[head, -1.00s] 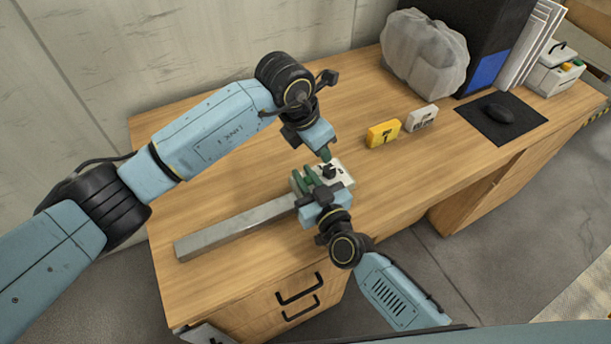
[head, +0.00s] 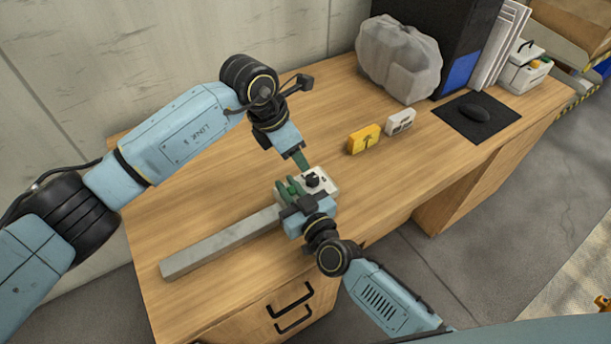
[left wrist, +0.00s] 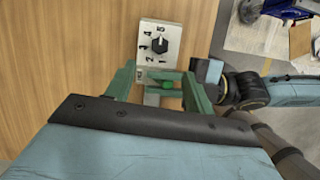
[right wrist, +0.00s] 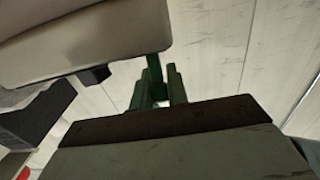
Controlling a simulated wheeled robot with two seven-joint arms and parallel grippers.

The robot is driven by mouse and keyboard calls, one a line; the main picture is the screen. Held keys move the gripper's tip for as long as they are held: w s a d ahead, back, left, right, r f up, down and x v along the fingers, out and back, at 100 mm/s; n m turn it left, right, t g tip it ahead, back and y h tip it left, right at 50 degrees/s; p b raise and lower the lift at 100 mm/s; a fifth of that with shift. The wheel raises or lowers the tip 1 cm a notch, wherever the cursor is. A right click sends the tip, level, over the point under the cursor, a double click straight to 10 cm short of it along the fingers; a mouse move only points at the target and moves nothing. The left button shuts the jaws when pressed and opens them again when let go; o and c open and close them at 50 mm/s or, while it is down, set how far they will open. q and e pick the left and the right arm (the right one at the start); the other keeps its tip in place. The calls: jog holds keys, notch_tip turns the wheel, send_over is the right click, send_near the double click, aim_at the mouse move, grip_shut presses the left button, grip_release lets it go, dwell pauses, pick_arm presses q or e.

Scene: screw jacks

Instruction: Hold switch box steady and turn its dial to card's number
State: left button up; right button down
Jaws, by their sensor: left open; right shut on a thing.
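The switch box (head: 327,184) is a light plate with a black dial (head: 312,180), lying at the near edge of the desk. In the left wrist view the box (left wrist: 146,62) shows numbers 1 to 5 around its dial (left wrist: 160,45); its pointer seems to be toward 5. My right gripper (head: 286,188) is shut on the box at its left end. In the right wrist view its fingers (right wrist: 160,88) are partly hidden. My left gripper (head: 303,161) is open beside the box, off the dial. The yellow card (head: 363,139) stands behind; its digit looks like 1, but is small.
A grey metal bar (head: 215,241) lies along the desk (head: 200,200) to the left of the box. A small pale block (head: 401,122) stands near the card. A bagged object (head: 398,58), a mouse on a black mat (head: 453,117) and a white case (head: 524,68) are farther back.

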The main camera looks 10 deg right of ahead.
aim_at(314, 177)
pick_arm(q)
jog(key=shift+m+g, duration=0.3)
jog(key=shift+m, duration=0.6)
jog(key=x, duration=1)
jog(key=shift+w+d+f, duration=0.3)
jog(key=shift+w+d, duration=0.05)
jog(key=c, duration=1)
jog(key=shift+o, duration=0.2)
